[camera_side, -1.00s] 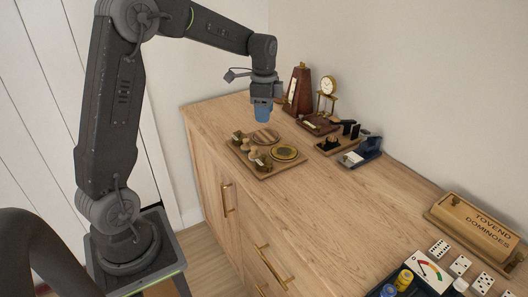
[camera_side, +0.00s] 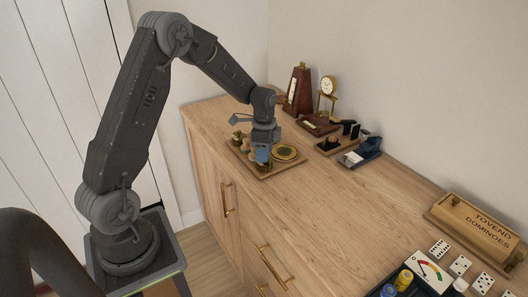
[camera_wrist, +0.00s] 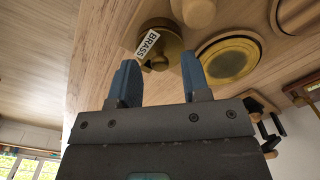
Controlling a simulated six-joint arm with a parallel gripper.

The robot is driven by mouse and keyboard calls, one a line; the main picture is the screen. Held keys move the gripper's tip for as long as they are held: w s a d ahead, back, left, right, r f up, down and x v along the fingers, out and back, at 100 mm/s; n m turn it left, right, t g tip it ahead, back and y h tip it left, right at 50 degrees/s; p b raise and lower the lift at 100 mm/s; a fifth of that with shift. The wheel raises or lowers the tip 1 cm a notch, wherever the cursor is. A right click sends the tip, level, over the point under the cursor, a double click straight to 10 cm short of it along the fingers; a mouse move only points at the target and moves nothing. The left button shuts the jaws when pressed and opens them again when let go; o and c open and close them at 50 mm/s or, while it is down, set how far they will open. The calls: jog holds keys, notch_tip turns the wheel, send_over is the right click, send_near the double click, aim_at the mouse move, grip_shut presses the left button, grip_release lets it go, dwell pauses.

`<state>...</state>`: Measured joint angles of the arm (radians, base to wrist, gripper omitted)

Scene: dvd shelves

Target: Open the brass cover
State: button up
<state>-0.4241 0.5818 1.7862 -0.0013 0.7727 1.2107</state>
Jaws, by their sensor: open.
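A brass-coloured round piece with a white label reading BRASS (camera_wrist: 172,42) shows in the wrist view, just beyond my fingertips. In the side view my gripper (camera_side: 262,155) is low over the tray's near right part and hides the labelled piece.
Wooden knobs (camera_wrist: 198,12) stand close by on the tray. Behind are a metronome (camera_side: 299,90), a small clock (camera_side: 327,88) and a blue tape dispenser (camera_side: 364,152). A domino box (camera_side: 478,226) lies far right.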

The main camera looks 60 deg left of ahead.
jog(key=shift+f, duration=0.25)
grip_shut()
